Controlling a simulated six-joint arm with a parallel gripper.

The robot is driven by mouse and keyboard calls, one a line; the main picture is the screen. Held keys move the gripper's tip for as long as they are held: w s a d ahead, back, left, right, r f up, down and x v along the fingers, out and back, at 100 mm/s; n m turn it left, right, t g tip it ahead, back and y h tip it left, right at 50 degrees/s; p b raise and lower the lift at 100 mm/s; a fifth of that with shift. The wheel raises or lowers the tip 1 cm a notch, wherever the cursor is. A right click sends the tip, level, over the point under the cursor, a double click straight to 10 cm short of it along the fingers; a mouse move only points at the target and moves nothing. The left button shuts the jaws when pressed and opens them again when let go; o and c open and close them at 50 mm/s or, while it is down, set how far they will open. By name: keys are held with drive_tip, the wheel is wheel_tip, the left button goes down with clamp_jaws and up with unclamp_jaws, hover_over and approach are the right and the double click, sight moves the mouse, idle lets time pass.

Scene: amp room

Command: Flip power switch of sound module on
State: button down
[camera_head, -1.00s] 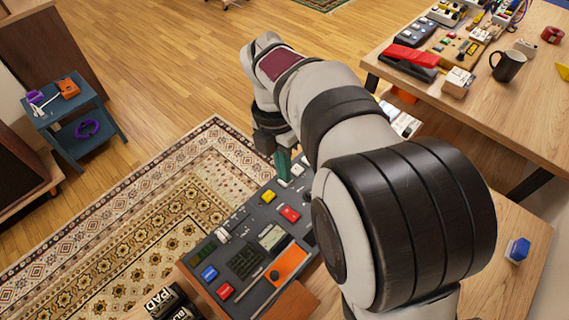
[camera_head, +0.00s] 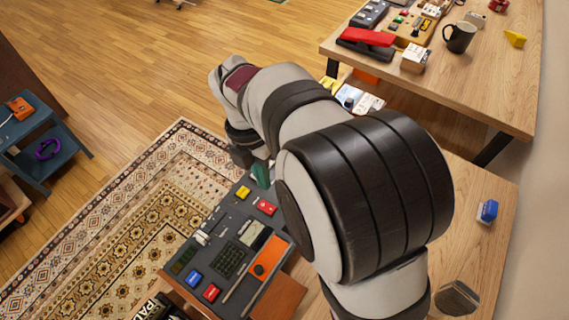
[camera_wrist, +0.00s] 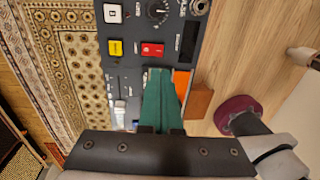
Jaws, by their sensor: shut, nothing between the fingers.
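The sound module (camera_head: 218,262) is a dark grey panel with coloured buttons, a keypad and an orange section with a knob. It also shows in the wrist view (camera_wrist: 122,68). My gripper (camera_head: 261,176) has green fingers, shut and empty, over the module's far end. In the wrist view the fingertips (camera_wrist: 158,72) appear just below a red switch (camera_wrist: 152,50) with white marks; contact cannot be told. A yellow button (camera_wrist: 115,48) is left of it, a white button (camera_wrist: 112,13) and a black knob (camera_wrist: 157,12) above. I cannot tell which control is the power switch.
A wooden table (camera_head: 480,85) at the upper right holds a dark mug (camera_head: 459,38) and a red-topped device (camera_head: 367,37). A blue-and-white item (camera_head: 487,212) lies on the wooden surface at right. Rug (camera_head: 130,200) and floor lie left of the module.

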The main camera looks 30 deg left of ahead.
sight(271, 210)
drive_tip(key=f, duration=0.6)
drive_tip(key=d+f, duration=0.1)
drive_tip(key=f, duration=0.2)
drive_tip(key=shift+d+f, duration=0.1)
drive_tip(key=shift+f, duration=0.3)
drive_tip(key=shift+d+f, duration=0.1)
drive_tip(key=shift+f, duration=0.15)
drive_tip(key=shift+a+r, duration=0.25)
drive_tip(key=shift+a, duration=0.55)
